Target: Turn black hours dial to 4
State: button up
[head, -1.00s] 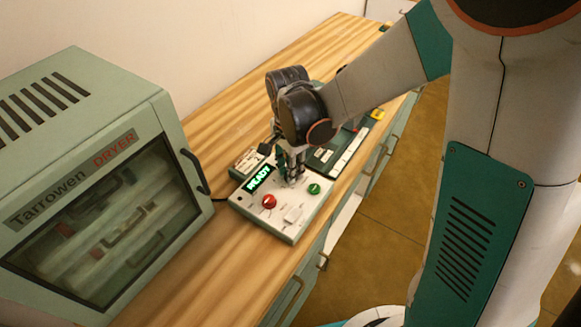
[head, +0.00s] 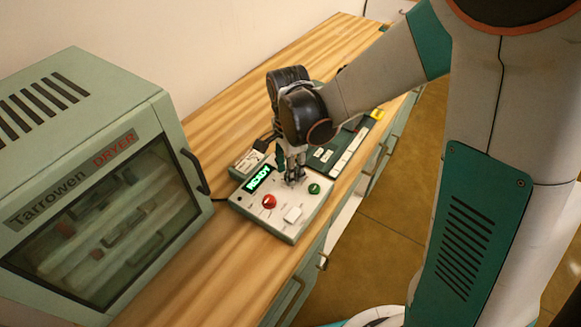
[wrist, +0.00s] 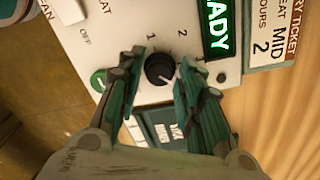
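The black hours dial (wrist: 160,69) is on the pale control panel (wrist: 150,22), with the numbers 1, 2 and 3 showing around it in the wrist view. No 4 is visible, and I cannot read the dial's pointer clearly. My gripper (wrist: 163,62) is open, with one fingertip on each side of the dial and small gaps showing. In the head view my gripper (head: 294,181) points down at the panel and hides the dial. The panel's green display (head: 259,178) reads READY.
A red knob (head: 269,202), a green knob (head: 314,188) and a white button (head: 292,215) are close by on the panel. A ticket (wrist: 270,38) beside it reads heat MID, hours 2. The green dryer (head: 185,130) stands at left on the wooden counter (head: 225,125).

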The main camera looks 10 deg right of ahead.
dwell(0.3)
notch_tip(320, 180, up, 12)
jog(key=shift+w, duration=0.15)
dwell(0.4)
jog(key=s+d+r+n+t, duration=0.4)
jog(key=s+d+n+t, duration=0.3)
jog(key=s+d+n, duration=0.3)
jog(key=s+n, duration=0.3)
jog(key=n, duration=0.1)
jog(key=shift+s+n+t, duration=0.3)
jog(key=shift+s, duration=0.1)
jog(key=shift+r, duration=0.1)
dwell(1.8)
